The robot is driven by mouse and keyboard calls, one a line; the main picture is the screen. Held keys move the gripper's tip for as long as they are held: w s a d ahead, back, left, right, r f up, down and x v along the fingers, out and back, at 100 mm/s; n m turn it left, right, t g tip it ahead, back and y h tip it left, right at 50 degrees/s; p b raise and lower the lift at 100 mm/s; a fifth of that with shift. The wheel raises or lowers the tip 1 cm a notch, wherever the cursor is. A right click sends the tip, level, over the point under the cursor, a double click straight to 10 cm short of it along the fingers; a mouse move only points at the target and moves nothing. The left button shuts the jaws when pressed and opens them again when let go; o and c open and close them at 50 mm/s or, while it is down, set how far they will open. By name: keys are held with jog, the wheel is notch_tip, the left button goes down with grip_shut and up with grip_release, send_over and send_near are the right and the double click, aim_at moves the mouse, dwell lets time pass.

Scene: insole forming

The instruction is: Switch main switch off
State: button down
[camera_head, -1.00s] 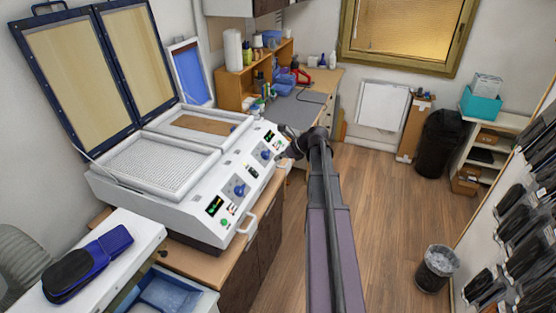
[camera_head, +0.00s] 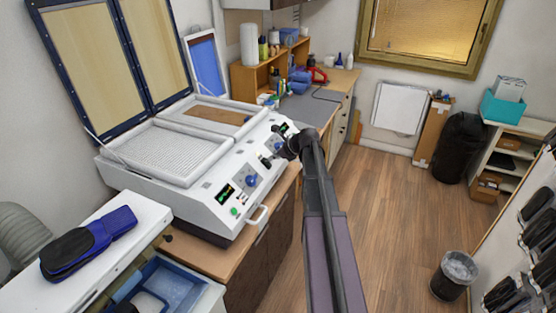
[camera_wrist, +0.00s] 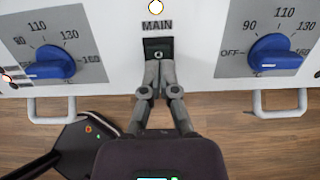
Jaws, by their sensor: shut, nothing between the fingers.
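The main switch (camera_wrist: 158,45) is a dark rocker under the "MAIN" label on the white front panel in the wrist view. Its lower part is hidden behind my fingertips. My gripper (camera_wrist: 159,66) is shut and empty, with its fingertips at the switch's lower edge; I cannot tell whether they touch it. In the head view the white forming machine (camera_head: 215,205) stands on a counter, and my gripper (camera_head: 268,161) is at the middle of its front panel, hiding the switch there.
Blue dials flank the switch, one left (camera_wrist: 48,63) and one right (camera_wrist: 273,54). White handles, left (camera_wrist: 50,112) and right (camera_wrist: 280,104), stick out below them. Both lids (camera_head: 90,60) stand open.

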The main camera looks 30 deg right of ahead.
jog(key=shift+w+a+f, duration=0.25)
jog(key=shift+w+f, duration=0.15)
jog(key=shift+f, duration=0.05)
jog(key=shift+d, duration=0.1)
